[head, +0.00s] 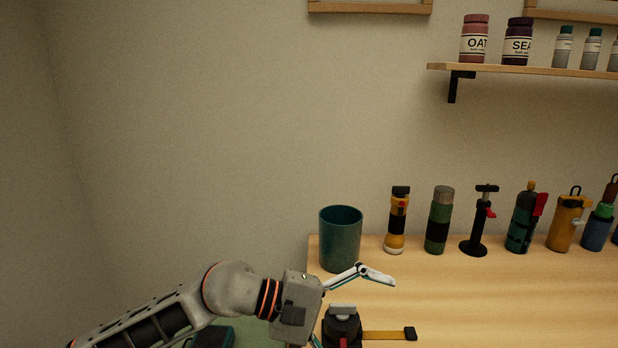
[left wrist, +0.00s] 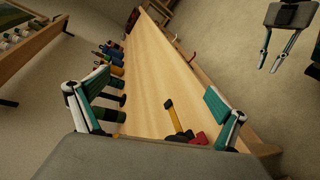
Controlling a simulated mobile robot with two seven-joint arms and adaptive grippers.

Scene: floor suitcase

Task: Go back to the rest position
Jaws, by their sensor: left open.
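My left gripper (head: 356,308) reaches in from the lower left in the head view, over the near left end of the wooden workbench (head: 480,285). Its fingers are spread wide with nothing between them, as the left wrist view (left wrist: 158,88) also shows. A dark tool with a grey top (head: 342,326) stands below and close to the fingers; whether they touch it cannot be told. My right gripper (left wrist: 276,52) hangs at the upper right of the left wrist view, beside the bench. Its fingers look apart and empty. It is outside the head view.
A teal cup (head: 340,245) stands just behind the left gripper. A yellow-black flashlight (head: 397,222), a green flask (head: 438,225) and several other tools line the back of the bench. A yellow strap (head: 385,335) lies in front. A wall shelf (head: 520,70) holds jars.

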